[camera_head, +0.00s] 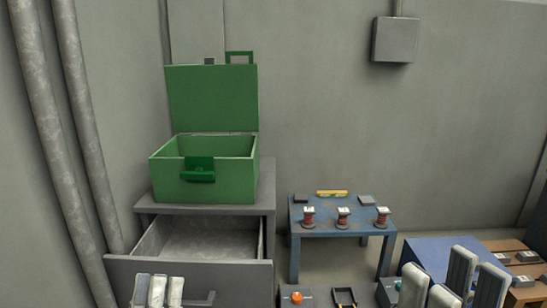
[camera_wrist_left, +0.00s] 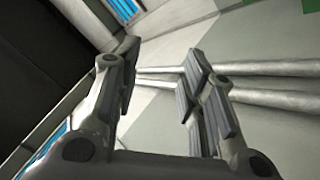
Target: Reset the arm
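My left gripper (camera_head: 158,290) is at the bottom left of the head view, in front of the grey drawer front, with its fingertips pointing up. In the left wrist view its fingers (camera_wrist_left: 160,80) stand apart with nothing between them. My right gripper (camera_head: 453,283) is at the bottom right of the head view, its fingers spread and nothing seen between them. Only the finger parts of both grippers show in the head view; the arms are out of frame.
A green box (camera_head: 232,182) with its lid raised stands on a grey cabinet (camera_head: 267,195) whose top drawer (camera_head: 205,240) is pulled open. A blue table (camera_head: 330,228) holds several spools. A blue surface (camera_head: 432,252) and brown one (camera_head: 530,262) lie right. Pipes (camera_head: 90,140) run along the left wall.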

